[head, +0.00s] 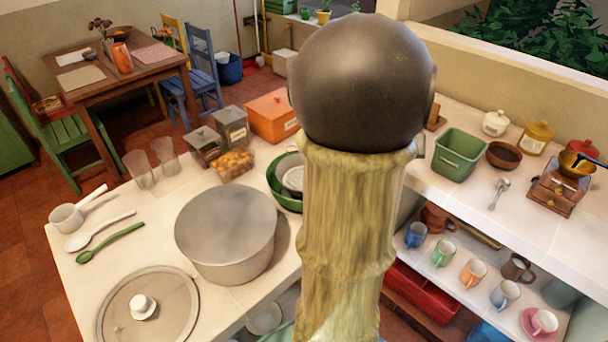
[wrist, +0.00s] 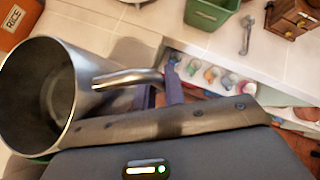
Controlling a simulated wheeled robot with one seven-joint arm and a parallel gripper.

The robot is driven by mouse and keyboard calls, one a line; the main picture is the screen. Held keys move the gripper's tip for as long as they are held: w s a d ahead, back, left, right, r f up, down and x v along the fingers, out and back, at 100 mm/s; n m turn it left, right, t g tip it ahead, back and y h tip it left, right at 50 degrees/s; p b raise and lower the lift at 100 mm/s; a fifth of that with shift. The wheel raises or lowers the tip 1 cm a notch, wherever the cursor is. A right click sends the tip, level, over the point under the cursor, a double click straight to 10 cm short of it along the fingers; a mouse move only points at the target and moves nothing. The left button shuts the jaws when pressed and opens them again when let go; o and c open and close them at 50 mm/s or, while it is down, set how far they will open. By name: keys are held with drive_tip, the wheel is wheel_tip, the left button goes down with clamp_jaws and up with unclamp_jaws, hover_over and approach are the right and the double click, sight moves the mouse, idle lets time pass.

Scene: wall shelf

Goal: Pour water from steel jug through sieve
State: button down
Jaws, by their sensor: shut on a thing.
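The steel jug (wrist: 75,85) fills the left of the wrist view, its wide mouth facing the camera and its handle running right. My gripper (wrist: 160,90) is shut on that handle. The inside of the jug is grey and dark, and I cannot make out water in it. How far the jug tilts is unclear. In the head view my arm hides the jug and gripper. A pale, round, sieve-like piece (head: 293,179) sits in or over a green bowl (head: 284,196), partly hidden behind my arm. I cannot tell surely that it is the sieve.
A large grey pot (head: 226,235), a lid (head: 148,308), spoons, glasses and an orange tin (head: 272,116) stand on the left counter. The right counter holds a green tub (head: 459,154), a brown bowl (head: 503,155) and a wooden grinder (head: 556,190). Several mugs sit on the shelf below.

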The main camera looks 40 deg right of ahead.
drive_tip(key=shift+s+d+b, duration=0.2)
drive_tip(key=shift+b, duration=0.1)
drive_tip(key=b, duration=0.1)
drive_tip(key=f+t+b, duration=0.1)
drive_tip(key=b, duration=0.1)
drive_tip(key=f+m+y+b, duration=0.1)
drive_tip(key=shift+s+d+f+t, duration=0.2)
drive_tip(key=shift+s+d+t, duration=0.05)
drive_tip(key=shift+d+t, duration=0.05)
drive_tip(key=shift+s+f+b, duration=0.1)
drive_tip(key=shift+b, duration=0.35)
drive_tip(key=shift+s, duration=0.1)
wheel_tip(320, 180, up, 6)
drive_tip(key=p, duration=0.6)
idle(2.1)
